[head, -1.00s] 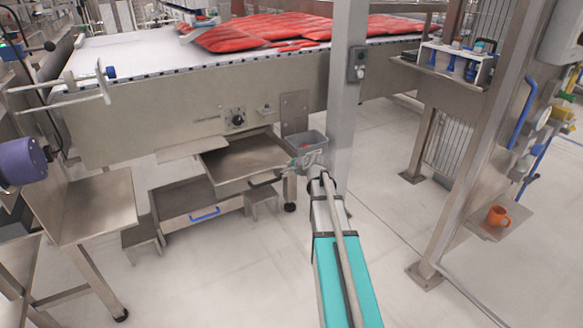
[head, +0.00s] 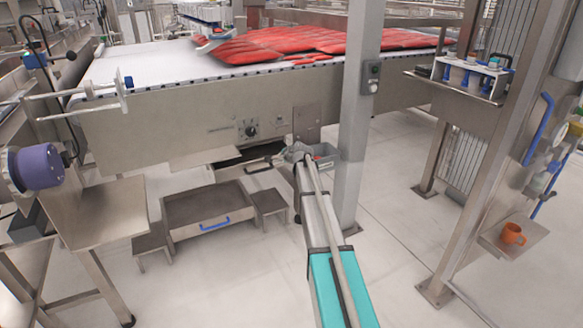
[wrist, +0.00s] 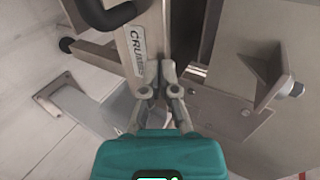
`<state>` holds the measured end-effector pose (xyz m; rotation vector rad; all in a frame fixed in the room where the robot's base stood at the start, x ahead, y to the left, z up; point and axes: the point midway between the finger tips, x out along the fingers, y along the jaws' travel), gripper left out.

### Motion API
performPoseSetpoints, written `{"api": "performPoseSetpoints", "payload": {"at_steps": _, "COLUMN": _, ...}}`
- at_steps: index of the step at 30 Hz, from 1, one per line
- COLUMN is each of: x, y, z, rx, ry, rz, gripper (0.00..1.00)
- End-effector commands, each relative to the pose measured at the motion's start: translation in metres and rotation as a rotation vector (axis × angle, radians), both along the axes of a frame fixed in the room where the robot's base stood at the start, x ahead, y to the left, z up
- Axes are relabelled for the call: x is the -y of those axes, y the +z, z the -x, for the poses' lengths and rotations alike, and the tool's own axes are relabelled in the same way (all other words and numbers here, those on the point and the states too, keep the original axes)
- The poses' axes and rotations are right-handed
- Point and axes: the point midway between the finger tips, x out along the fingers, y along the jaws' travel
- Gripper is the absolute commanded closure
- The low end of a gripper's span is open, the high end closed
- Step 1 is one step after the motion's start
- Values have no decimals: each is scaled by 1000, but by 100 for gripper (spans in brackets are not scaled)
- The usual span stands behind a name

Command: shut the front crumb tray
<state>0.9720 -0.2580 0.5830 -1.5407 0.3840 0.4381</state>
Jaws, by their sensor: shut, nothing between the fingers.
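The front crumb tray (head: 240,163) sits under the conveyor's side panel. Its front edge shows just below the panel, with a narrow dark gap above it. In the wrist view its steel front (wrist: 143,40) carries lettering that reads "CRUMBS", and a black handle (wrist: 100,14) is at the top. My gripper (wrist: 158,88) is shut and empty, with its fingertips at the tray front beside the lettering; I cannot tell whether they touch. In the head view my gripper (head: 283,158) is at the right end of the tray front, partly hidden by my arm.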

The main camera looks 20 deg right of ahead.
Motion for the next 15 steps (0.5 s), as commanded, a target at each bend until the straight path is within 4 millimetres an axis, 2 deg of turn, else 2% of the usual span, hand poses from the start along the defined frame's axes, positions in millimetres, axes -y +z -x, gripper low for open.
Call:
{"api": "performPoseSetpoints", "payload": {"at_steps": 1, "x": 1, "y": 0, "z": -24, "rx": 0, "ry": 1, "rz": 0, "gripper": 100}}
{"api": "performPoseSetpoints", "payload": {"at_steps": 6, "x": -1, "y": 0, "z": -67, "rx": 0, "ry": 0, "rz": 0, "gripper": 100}}
{"api": "performPoseSetpoints", "payload": {"at_steps": 10, "x": -2, "y": 0, "z": -89, "rx": 0, "ry": 0, "rz": 0, "gripper": 100}}
{"api": "performPoseSetpoints", "payload": {"at_steps": 15, "x": -3, "y": 0, "z": -101, "rx": 0, "ry": 0, "rz": 0, "gripper": 100}}
